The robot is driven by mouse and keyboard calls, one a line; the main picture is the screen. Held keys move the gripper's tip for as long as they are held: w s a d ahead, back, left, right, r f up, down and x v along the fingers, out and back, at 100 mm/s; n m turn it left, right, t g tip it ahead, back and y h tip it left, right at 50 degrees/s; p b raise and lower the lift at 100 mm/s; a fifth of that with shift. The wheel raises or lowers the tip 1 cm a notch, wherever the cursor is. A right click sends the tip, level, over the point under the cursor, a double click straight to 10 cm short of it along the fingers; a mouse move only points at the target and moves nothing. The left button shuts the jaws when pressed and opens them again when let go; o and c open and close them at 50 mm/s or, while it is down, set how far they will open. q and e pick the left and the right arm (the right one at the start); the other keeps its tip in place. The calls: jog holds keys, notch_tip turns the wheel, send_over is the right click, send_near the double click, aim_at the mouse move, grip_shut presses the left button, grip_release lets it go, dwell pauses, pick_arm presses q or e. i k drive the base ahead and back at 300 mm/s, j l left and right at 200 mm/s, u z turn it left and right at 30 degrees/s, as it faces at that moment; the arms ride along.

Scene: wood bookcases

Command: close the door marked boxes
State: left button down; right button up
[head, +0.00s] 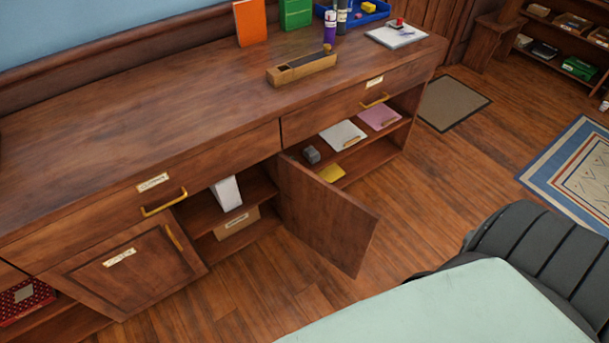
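A wooden cabinet door (327,217) in the middle of the long cabinet stands open. It is swung out into the room from the right side of its compartment, and no label shows on the face toward me. The compartment (211,204) to its left is uncovered and holds a white item (227,192) on the shelf and a labelled brown box (238,222) below. Another door (135,278) at the lower left appears shut, with a pale label too small to read and a brass handle (173,238). Neither gripper is in view.
Open shelves (352,164) right of the door hold papers and small items. The drawers above appear shut. The countertop (120,125) carries a wooden box (301,68), books and a blue tray (362,10). Clear wood floor (440,190) lies right of the open door, with a mat (453,102) beyond.

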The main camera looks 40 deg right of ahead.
aim_at(340, 227)
jog(key=l+u, duration=0.2)
jog(key=l, duration=0.15)
jog(key=k+l+u, duration=0.15)
jog(key=l, duration=0.2)
jog(key=k+l+u, duration=0.2)
jog(key=l, duration=0.15)
jog(key=l+u, duration=0.15)
jog(key=l, duration=0.2)
jog(key=k+l+u, duration=0.2)
jog(key=l, duration=0.15)
jog(key=k+l, duration=0.2)
jog(key=l, duration=0.2)
jog(key=k+l, duration=0.15)
jog(key=l, duration=0.25)
jog(key=k+l, duration=0.2)
jog(key=l, duration=0.2)
jog(key=k+l+u, duration=0.1)
jog(key=l, duration=0.3)
jog(key=k+l, duration=0.25)
jog(key=l, duration=0.15)
